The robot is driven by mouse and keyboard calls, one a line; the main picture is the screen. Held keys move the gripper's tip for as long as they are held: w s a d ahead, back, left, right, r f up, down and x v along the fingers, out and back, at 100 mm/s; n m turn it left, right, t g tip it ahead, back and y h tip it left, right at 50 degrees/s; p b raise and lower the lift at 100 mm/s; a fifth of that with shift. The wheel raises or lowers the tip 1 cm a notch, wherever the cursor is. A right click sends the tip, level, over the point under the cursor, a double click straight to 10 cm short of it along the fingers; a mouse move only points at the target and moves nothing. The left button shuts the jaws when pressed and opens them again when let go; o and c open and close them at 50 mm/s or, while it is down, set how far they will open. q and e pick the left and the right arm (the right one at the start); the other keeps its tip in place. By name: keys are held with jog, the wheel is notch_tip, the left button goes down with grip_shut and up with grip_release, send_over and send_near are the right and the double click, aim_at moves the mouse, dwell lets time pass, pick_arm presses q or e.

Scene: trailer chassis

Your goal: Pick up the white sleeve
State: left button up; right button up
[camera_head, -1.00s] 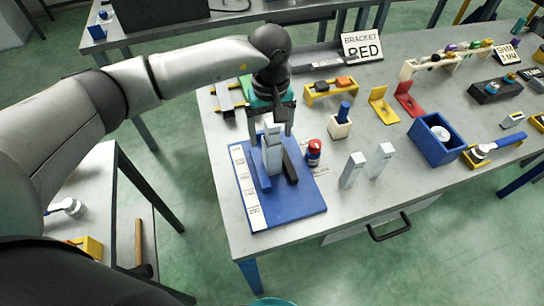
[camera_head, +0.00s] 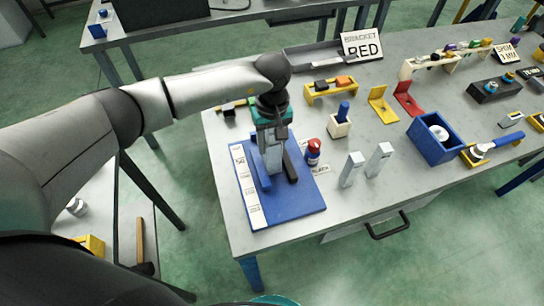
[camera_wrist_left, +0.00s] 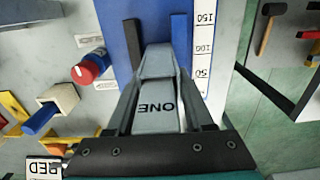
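My left gripper (camera_head: 272,137) points down over the blue board (camera_head: 300,207). Its two fingers lie against opposite sides of an upright grey-white block (camera_head: 274,162), and look shut on it. In the left wrist view this block (camera_wrist_left: 157,105) carries the word "ONE" and stands between the fingers. It stands between a blue bar and a dark bar on the board. No sleeve is plainly marked. A white round piece (camera_head: 440,132) sits in the blue bin at right, away from the gripper; I cannot tell whether it is the sleeve. My right gripper is out of view.
Two grey-white posts (camera_head: 352,169) stand further right. A cream holder (camera_head: 339,127) with a blue peg, yellow and red brackets and a "BRACKET RED" sign (camera_head: 362,45) are behind. The table's front right is clear.

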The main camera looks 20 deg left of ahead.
pick_arm(q)
grip_shut()
jog(key=shift+w+r, duration=0.1)
jog(key=shift+r, duration=0.1)
dwell(0.6)
